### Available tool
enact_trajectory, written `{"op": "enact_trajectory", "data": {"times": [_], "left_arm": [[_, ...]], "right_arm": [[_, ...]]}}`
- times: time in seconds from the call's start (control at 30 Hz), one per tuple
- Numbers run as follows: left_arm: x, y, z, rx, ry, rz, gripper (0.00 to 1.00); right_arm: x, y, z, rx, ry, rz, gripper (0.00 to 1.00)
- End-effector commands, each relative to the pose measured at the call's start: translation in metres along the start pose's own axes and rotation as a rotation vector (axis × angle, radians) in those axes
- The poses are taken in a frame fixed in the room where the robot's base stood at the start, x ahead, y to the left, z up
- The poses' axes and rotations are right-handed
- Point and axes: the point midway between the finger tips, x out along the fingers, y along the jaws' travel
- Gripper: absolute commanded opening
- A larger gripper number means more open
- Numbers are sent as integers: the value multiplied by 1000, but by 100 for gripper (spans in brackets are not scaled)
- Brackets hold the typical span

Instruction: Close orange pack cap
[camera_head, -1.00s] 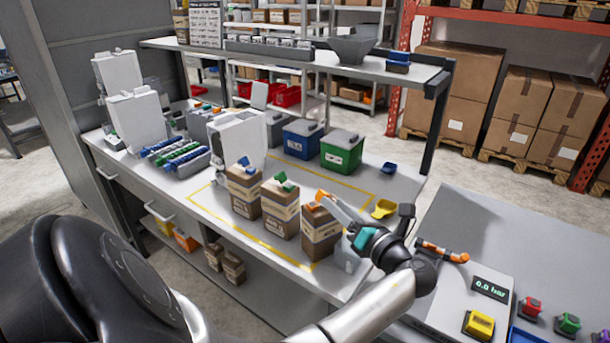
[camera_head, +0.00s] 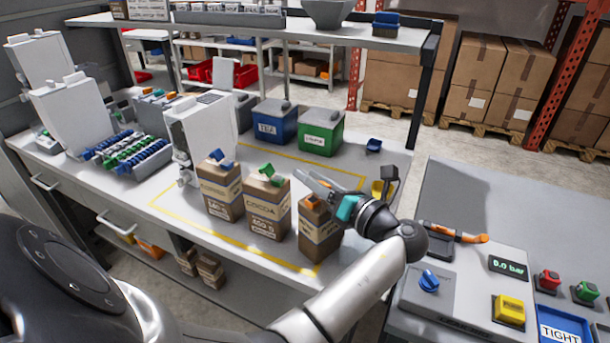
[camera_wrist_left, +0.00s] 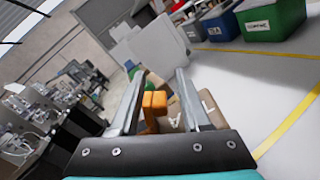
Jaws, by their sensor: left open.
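The orange-capped pack (camera_head: 318,238) is a brown carton standing upright at the right end of a row of three. Its orange cap (camera_head: 313,202) is on top, partly hidden by my left gripper (camera_head: 306,180). That gripper is open, with its grey fingers reaching over the pack top from the right. In the left wrist view the orange cap (camera_wrist_left: 154,106) stands up between the two open fingers (camera_wrist_left: 160,85), nearer the left one. The pack (camera_wrist_left: 205,108) is mostly hidden there. Contact with the cap cannot be told. My right gripper is not in view.
The cocoa pack (camera_head: 265,208) with a green cap stands close left, and a blue-capped pack (camera_head: 220,190) beyond it. Blue (camera_head: 274,122) and green (camera_head: 320,130) bins stand behind. The marked table area behind the packs is clear.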

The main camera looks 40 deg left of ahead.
Motion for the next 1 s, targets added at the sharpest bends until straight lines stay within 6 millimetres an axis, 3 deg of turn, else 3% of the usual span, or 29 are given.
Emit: {"op": "enact_trajectory", "data": {"times": [0.27, 0.7, 1.0], "left_arm": [[-1, 0, 0, -1, 0, -1, 47], [0, 0, 0, 0, 0, -1, 0], [0, 0, 0, 1, 1, -1, 0]], "right_arm": [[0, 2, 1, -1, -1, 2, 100], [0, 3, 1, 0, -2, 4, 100], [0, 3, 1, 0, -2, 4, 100]]}}
